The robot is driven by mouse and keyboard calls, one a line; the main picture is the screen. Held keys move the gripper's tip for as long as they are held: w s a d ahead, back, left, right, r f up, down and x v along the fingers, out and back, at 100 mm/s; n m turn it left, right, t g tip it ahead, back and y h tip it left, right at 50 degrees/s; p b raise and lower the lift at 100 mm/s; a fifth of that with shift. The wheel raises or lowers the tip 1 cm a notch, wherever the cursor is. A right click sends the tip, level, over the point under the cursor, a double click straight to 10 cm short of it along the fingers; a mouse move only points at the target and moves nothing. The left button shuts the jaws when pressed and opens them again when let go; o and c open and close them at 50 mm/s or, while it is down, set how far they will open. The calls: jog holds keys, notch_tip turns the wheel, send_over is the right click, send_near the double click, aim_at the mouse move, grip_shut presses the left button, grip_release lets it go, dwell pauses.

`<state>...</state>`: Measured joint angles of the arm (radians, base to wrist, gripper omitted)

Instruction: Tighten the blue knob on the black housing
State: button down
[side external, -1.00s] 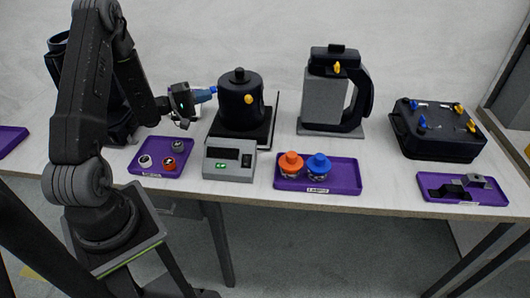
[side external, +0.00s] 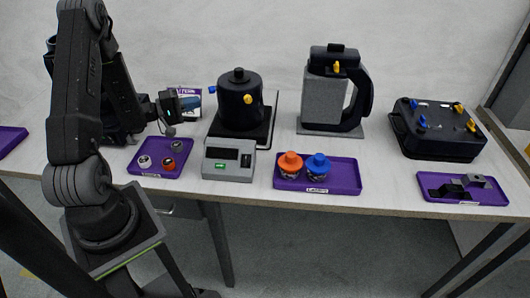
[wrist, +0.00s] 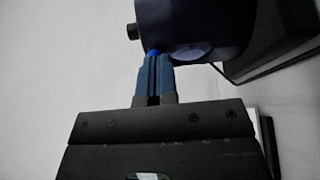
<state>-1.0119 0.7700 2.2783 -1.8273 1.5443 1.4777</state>
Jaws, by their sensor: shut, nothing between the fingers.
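The black housing (side external: 240,105) is an upright cylinder with a top knob, standing on a black plate. Its blue knob (side external: 213,89) sticks out of its left side, and a yellow knob (side external: 248,99) is on its front. My gripper (side external: 197,102) is left of the housing, its blue fingers shut and empty, apart from the blue knob. In the wrist view my fingers (wrist: 155,60) are closed together and point at the housing (wrist: 200,25). A bit of the blue knob (wrist: 154,51) shows just past the fingertips, which partly hide it.
A scale display (side external: 229,160) stands in front of the housing. A grey-black jug-shaped unit (side external: 323,95) and a black box with knobs (side external: 435,140) are to the right.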

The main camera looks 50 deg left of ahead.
jog(key=shift+s+a, duration=0.25)
jog(key=shift+s, duration=0.4)
